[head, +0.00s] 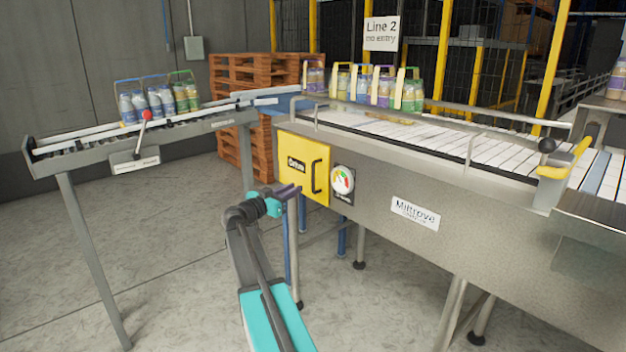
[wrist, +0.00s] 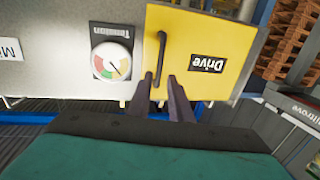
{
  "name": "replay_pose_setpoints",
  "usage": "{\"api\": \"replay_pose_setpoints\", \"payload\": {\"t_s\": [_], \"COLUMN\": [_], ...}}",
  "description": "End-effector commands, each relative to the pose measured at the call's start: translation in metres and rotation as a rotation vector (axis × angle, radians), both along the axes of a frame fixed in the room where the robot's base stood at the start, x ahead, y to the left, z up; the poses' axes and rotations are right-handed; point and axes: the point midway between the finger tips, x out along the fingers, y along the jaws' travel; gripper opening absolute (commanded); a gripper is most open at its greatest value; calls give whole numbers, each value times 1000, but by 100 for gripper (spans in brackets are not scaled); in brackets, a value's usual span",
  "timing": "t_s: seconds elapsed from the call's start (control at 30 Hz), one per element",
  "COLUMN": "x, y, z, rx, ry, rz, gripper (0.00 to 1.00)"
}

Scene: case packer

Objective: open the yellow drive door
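The yellow drive door (head: 303,165) is a square panel marked "Drive" on the grey side of the conveyor machine, and it sits flush, closed. Its black bar handle (head: 316,177) stands upright near the door's right edge. In the wrist view the door (wrist: 203,60) appears upside down, with the handle (wrist: 161,52) on its left. My gripper (head: 297,189) is in front of the lower part of the door. In the wrist view its two dark fingers (wrist: 162,84) are apart, pointing at the handle's near end. I cannot tell whether they touch it.
A tension gauge (head: 342,180) sits just right of the door. A roller conveyor (head: 170,128) with bottle packs runs to the left, with a red-knobbed lever (head: 146,116). Machine legs stand below the door. The concrete floor (head: 170,240) at left is clear.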

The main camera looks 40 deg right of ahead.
Motion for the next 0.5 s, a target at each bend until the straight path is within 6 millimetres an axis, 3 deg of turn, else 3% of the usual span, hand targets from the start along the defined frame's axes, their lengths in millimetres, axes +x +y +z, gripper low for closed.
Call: {"api": "replay_pose_setpoints", "payload": {"t_s": [0.5], "x": [10], "y": [-73], "z": [1], "rx": [0], "ry": [0], "rz": [-2], "gripper": [18]}}
